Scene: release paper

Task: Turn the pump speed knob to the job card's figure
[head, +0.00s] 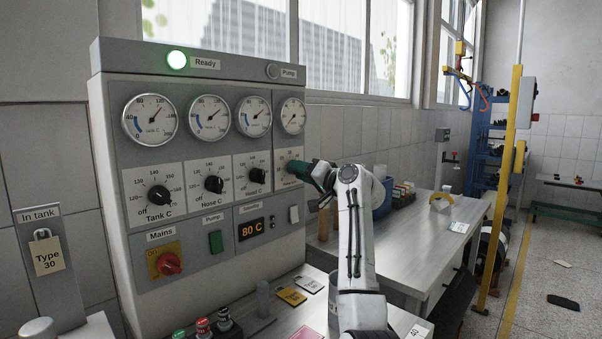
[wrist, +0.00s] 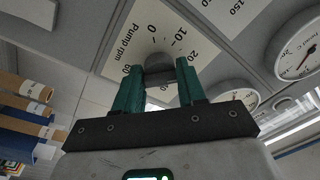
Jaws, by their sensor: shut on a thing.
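The pump speed knob (wrist: 157,62) is a grey knob on the panel, on a white dial plate (wrist: 133,38) marked "Pump rpm". My gripper (wrist: 159,78) has its two green fingers on either side of the knob and is shut on it. The knob's pointer and exact setting are hard to read in the wrist view. In the head view my gripper (head: 304,172) reaches the panel's right end and hides the knob; part of the dial plate (head: 288,157) shows. I cannot tell which paper is the job card; a pink sheet (head: 304,333) lies cut off at the bottom edge.
The control panel (head: 130,82) carries several gauges, three black knobs, a red mains switch (head: 168,263) and an "80 C" display (head: 251,231). A green Ready lamp (head: 177,60) is lit. A "Type 30" tag (head: 48,256) hangs at left. A bench (head: 410,237) stands right.

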